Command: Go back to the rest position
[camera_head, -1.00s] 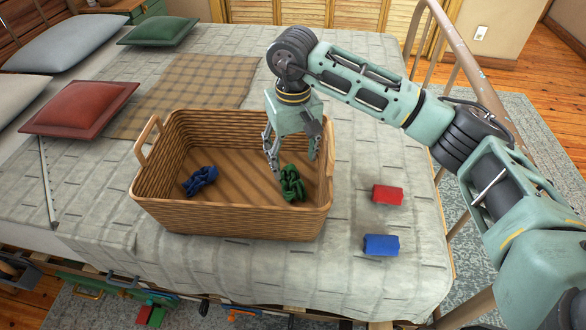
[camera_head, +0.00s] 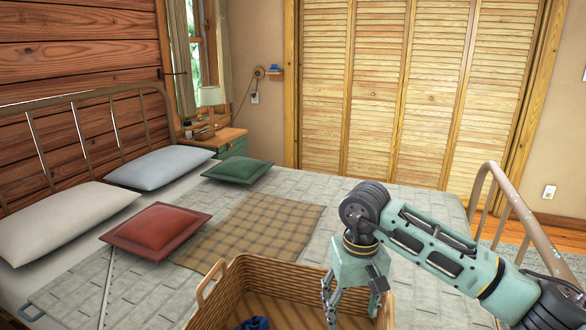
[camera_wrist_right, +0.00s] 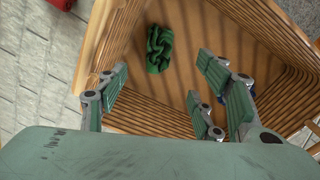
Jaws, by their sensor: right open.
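My right gripper (camera_head: 354,302) is over the right part of the wicker basket (camera_head: 270,282) on the bed. In the right wrist view its fingers (camera_wrist_right: 165,90) are spread open, with nothing between them. A dark green crumpled item (camera_wrist_right: 159,48) lies on the basket floor beyond the fingers. A dark blue item (camera_head: 254,323) in the basket shows only its top at the lower edge of the head view. In the right wrist view a bit of blue (camera_wrist_right: 222,98) shows behind a finger. My left gripper is not in view.
The bed holds red (camera_head: 156,231), green (camera_head: 238,171), blue (camera_head: 160,166) and white (camera_head: 66,224) pillows and a plaid blanket (camera_head: 250,231). A curved metal bed rail (camera_head: 525,218) stands at the right, near my right arm. A red item (camera_wrist_right: 62,3) lies outside the basket.

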